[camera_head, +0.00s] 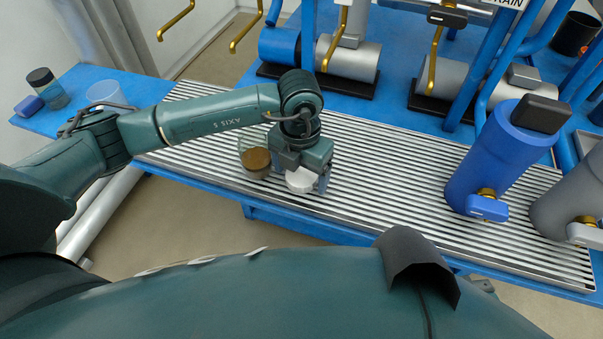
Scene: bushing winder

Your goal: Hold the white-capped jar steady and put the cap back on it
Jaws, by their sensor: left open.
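A clear jar (254,160) with brown contents stands on the slatted metal grate, just left of my left gripper; no cap shows on it. A white round cap (299,181) shows below my left gripper (304,182), between its fingers. The gripper points down and is open. The gripper body hides part of the cap, and I cannot tell whether the fingers touch it or what lies under it. My right gripper is not in view.
A dark-lidded jar (48,90), a blue block (28,106) and a clear bowl (104,92) stand on the blue table at left. A blue cylinder (503,155) and a grey one (575,205) stand at right. The grate (400,165) between is clear.

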